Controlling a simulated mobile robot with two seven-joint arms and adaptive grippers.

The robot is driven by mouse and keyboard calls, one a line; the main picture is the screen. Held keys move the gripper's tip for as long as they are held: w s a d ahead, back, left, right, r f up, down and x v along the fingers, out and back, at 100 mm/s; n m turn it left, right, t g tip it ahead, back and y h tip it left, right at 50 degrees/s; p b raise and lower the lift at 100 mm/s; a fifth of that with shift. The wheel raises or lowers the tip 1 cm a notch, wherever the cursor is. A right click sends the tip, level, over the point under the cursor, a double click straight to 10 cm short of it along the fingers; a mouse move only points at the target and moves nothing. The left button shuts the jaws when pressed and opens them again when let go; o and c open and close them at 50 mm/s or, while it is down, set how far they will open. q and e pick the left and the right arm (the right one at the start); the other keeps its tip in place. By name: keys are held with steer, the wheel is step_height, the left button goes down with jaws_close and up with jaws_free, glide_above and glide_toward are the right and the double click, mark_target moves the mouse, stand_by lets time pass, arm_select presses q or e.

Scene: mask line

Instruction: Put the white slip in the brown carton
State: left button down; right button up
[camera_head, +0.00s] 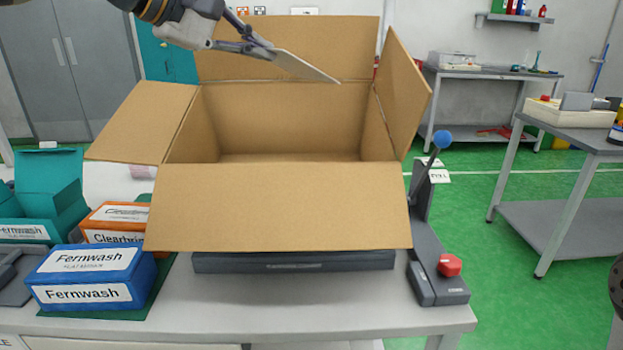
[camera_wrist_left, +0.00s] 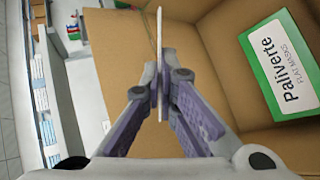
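The open brown carton (camera_head: 280,205) stands on the bench with its flaps spread. My left gripper (camera_head: 262,48) is above the carton, in front of its back flap. It is shut on the white slip (camera_head: 305,67), which sticks out to the right and slants down over the carton. In the left wrist view the gripper (camera_wrist_left: 158,85) pinches the slip (camera_wrist_left: 159,45), seen nearly edge-on. A green and white Paliverte box (camera_wrist_left: 285,70) lies inside the carton (camera_wrist_left: 212,60); the front flap hides it in the head view. My right gripper is not in view.
A blue Fernwash box (camera_head: 90,277), an orange Clearbrite box (camera_head: 115,222) and a teal open box (camera_head: 48,190) stand left of the carton. A lever stand (camera_head: 437,255) with blue knob and red button is at its right. Clear bench (camera_head: 300,305) lies in front.

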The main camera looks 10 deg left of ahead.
arm_select(q)
step_height(320, 180, down, 14)
steer(key=r, duration=0.1)
steer(key=w+d, duration=0.1)
steer(key=w, duration=0.1)
steer(key=w+d+f+b, duration=0.1)
steer(key=w, duration=0.1)
steer(key=w+d+b, duration=0.1)
steer(key=w+d, duration=0.1)
steer(key=w, duration=0.1)
steer(key=shift+f, duration=0.3)
steer(key=shift+s+f, duration=0.1)
steer(key=shift+s, duration=0.1)
steer(key=shift+a, duration=0.1)
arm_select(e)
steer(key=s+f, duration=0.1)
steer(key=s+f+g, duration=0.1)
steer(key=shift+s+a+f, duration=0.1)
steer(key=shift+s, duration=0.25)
arm_select(q)
steer(key=shift+s, duration=0.1)
steer(key=shift+f, duration=0.35)
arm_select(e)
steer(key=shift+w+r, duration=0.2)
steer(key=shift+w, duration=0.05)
arm_select(q)
steer(key=shift+f+p, duration=0.1)
steer(key=shift+p, duration=0.2)
